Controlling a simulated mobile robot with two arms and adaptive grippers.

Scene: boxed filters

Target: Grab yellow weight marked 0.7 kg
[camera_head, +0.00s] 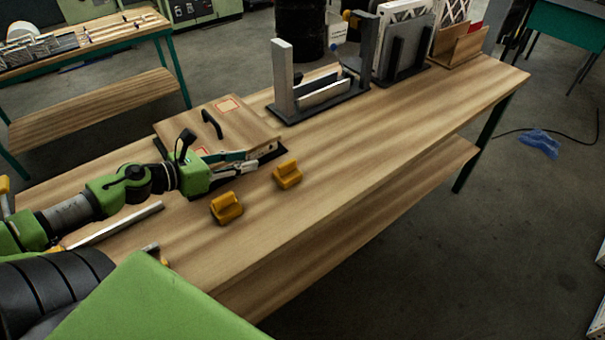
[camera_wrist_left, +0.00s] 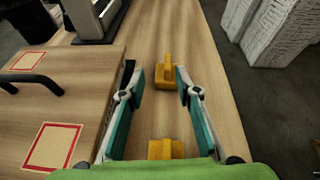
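Two yellow weights stand on the wooden table: a nearer one (camera_head: 227,208) and one farther to the right (camera_head: 287,175). No marking is legible on either, so I cannot tell which reads 0.7 kg. My left gripper (camera_head: 252,160) is above the table beside the box lid, with both weights on its near side in the head view. In the left wrist view the gripper (camera_wrist_left: 156,80) is open and empty. One weight (camera_wrist_left: 166,149) shows low between its fingers, partly hidden by the wrist; the other (camera_wrist_left: 167,74) shows beyond, near the fingertips. My right gripper is not in view.
A wooden box lid with a black handle (camera_head: 212,124) lies close behind the left gripper. A grey upright fixture (camera_head: 284,82) and filter holders (camera_head: 402,58) stand farther along the table. The table's front right is clear. A metal bar (camera_head: 120,224) lies at left.

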